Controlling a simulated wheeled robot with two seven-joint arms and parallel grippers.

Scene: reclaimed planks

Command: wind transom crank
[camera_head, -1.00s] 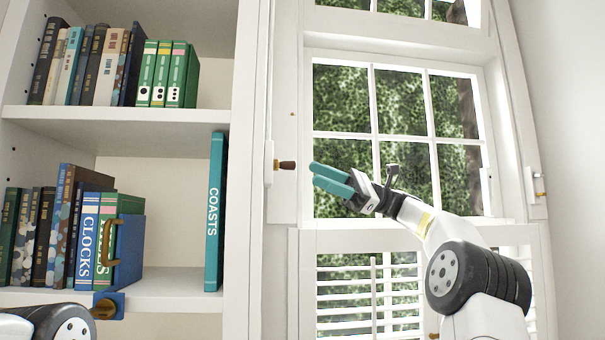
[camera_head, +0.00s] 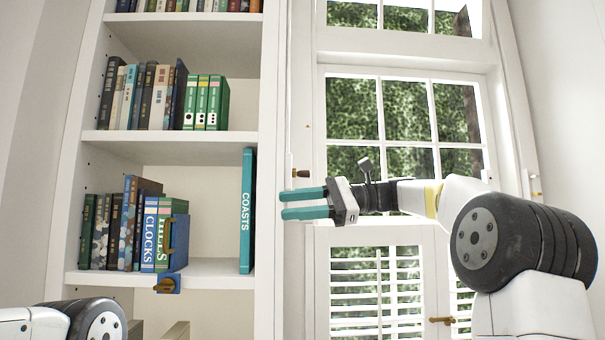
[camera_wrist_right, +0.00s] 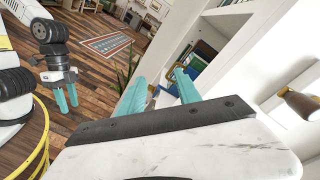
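The crank shows as a brown knob (camera_head: 300,173) on a white plate at the left side of the window frame. In the right wrist view the brown knob (camera_wrist_right: 302,103) has a brass end and lies at the right edge, outside the fingers. My right gripper (camera_head: 282,204) is open and empty, its teal fingers pointing left just below the knob in the head view. A gap shows between the fingers, and they do not touch the knob. My left gripper (camera_wrist_right: 67,97) shows in the right wrist view with fingers down, slightly apart and empty; the head view shows only my left arm.
A white bookcase (camera_head: 268,120) with several books stands left of the window. A blue bookend (camera_head: 181,235) stands by the books. Another brass fitting (camera_head: 536,195) sits on the right frame. A plank floor (camera_wrist_right: 85,62) lies behind.

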